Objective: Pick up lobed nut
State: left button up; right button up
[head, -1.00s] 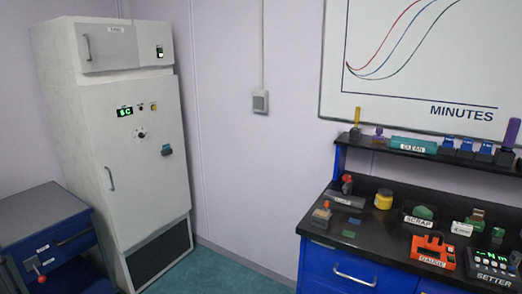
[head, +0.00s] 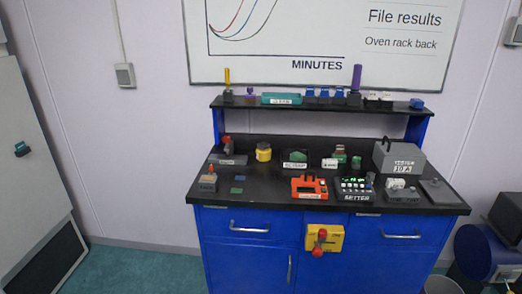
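I cannot single out the lobed nut with certainty at this distance. A small purple piece (head: 250,94) stands on the raised shelf, and a red knob (head: 322,234) is on the yellow box on the bench front. Both are too small to tell their lobes. Neither of my grippers is in view.
The black-topped blue bench (head: 252,256) holds an orange-red gauge (head: 309,188), the setter box (head: 355,188), a yellow jar (head: 263,152), a scrap tray (head: 295,163) and a grey tester box (head: 399,158). The raised shelf (head: 390,104) runs above. Floor (head: 150,268) is clear at front left.

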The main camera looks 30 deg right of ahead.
aim_at(371, 175)
jog(key=z, duration=0.4)
jog(key=l+z, duration=0.1)
jog(key=z, duration=0.3)
jog(key=i+z, duration=0.1)
jog(key=z, duration=0.75)
jog(key=i+z, duration=0.1)
jog(key=z, duration=0.3)
